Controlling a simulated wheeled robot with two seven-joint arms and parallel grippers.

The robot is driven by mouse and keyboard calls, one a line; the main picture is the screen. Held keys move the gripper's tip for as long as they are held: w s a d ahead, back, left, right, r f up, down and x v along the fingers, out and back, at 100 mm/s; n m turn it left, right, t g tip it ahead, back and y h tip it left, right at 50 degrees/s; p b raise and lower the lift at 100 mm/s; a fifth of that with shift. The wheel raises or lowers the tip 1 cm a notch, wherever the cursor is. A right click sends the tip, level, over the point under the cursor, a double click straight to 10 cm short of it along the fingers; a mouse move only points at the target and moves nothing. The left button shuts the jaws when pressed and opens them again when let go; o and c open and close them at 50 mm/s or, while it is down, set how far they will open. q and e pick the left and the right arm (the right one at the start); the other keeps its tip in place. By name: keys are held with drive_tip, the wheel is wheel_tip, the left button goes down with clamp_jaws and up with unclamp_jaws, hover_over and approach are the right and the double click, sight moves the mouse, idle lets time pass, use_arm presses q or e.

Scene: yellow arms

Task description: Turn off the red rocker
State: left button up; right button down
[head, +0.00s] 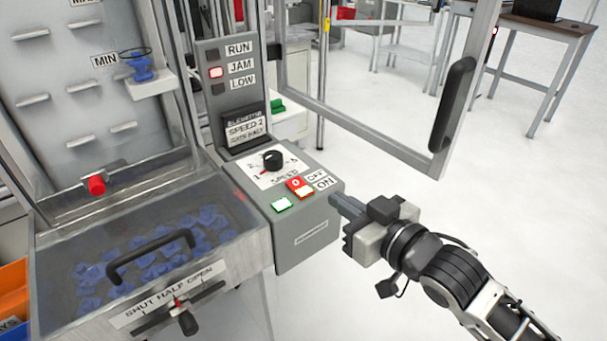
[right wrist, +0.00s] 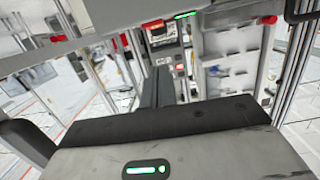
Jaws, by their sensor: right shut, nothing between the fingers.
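The red rocker (head: 295,183) sits on the sloped top of the grey control box (head: 310,240), beside the OFF and ON labels (head: 320,180). Its upper part is red with a white mark, and its lower part glows pale. My right gripper (head: 336,202) is shut and empty. Its fingertips are at the right edge of the control box, to the right of the rocker and a little below it in the head view. Whether they touch the box I cannot tell. In the right wrist view the shut fingers (right wrist: 158,88) point forward; the rocker is not clear there. My left gripper is not in view.
A lit red JAM lamp (head: 216,72) is on the panel above. An open door frame with a black handle (head: 458,100) stands at the right. Floor right of the box is clear.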

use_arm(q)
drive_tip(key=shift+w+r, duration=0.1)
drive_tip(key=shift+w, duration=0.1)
use_arm(e)
drive_tip(key=shift+w+a+r, duration=0.1)
drive_tip(key=shift+w+r, duration=0.05)
drive_tip(key=shift+r, duration=0.35)
drive_tip(key=shift+w+r, duration=0.15)
drive_tip(key=shift+r, duration=0.35)
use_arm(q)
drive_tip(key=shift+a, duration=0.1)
use_arm(e)
drive_tip(key=shift+w, duration=0.1)
drive_tip(key=p, duration=0.1)
hover_over(303, 191)
drive_tip(key=shift+f, duration=0.7)
wheel_tip(303, 191, down, 3)
drive_tip(key=shift+r, duration=0.15)
drive_tip(key=shift+f, duration=0.55)
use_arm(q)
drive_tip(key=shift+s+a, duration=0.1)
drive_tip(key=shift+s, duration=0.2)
